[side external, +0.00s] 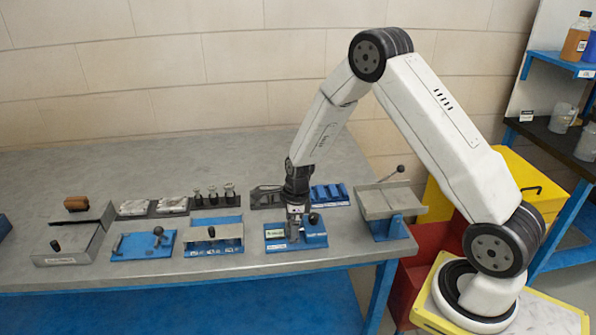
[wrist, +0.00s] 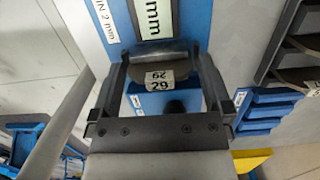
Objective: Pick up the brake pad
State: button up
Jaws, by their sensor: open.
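A dark grey-brown pad (wrist: 158,68) with a white label reading 29 sits at the blue gauge block (wrist: 190,22) in the wrist view; it looks like the brake pad. My gripper (wrist: 160,60) is open, with one finger at each end of the pad. I cannot tell whether the fingers touch it. In the side view my gripper (side external: 294,236) points straight down at the blue gauge block (side external: 274,247), which has a green display and a black knob. The pad is hidden there behind the fingers.
A grey holder (side external: 265,197) and a blue slotted rack (side external: 330,195) stand behind the gauge block. A grey lever fixture (side external: 390,204) is close on the right. Blue fixtures (side external: 143,246) and a grey box (side external: 68,246) fill the left. The bench (side external: 200,150) is clear at the back.

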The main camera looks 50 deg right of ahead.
jog(key=c, duration=1.2)
jog(key=shift+r, duration=0.2)
jog(key=shift+w+r, duration=0.1)
jog(key=shift+r, duration=0.75)
jog(key=s+a+r, duration=0.2)
jog(key=s+r, duration=0.9)
jog(key=s, duration=0.3)
